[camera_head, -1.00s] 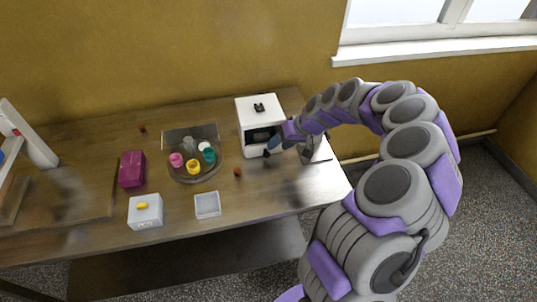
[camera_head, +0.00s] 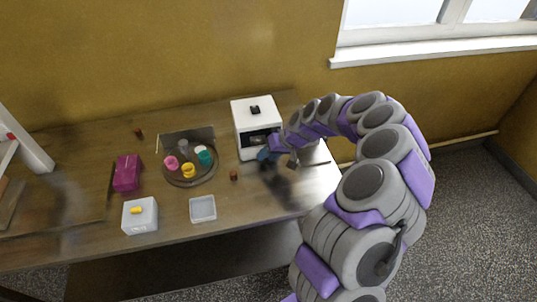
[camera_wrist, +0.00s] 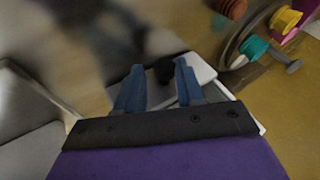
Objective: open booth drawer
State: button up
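A pale drawer part (camera_wrist: 205,73) shows beside the knob. I cannot tell whether the fingers touch the knob or how far the drawer is out.
A round tray (camera_head: 206,180) with several coloured cups stands left of the booth. A small brown piece (camera_head: 234,176), a clear shallow dish (camera_head: 203,208), a white box with a yellow top piece (camera_head: 140,216) and a magenta box (camera_head: 127,173) are nearby. The table's front right is clear.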

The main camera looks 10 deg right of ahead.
jog(key=shift+s+a, duration=0.1)
jog(key=shift+a, duration=0.2)
grip_shut()
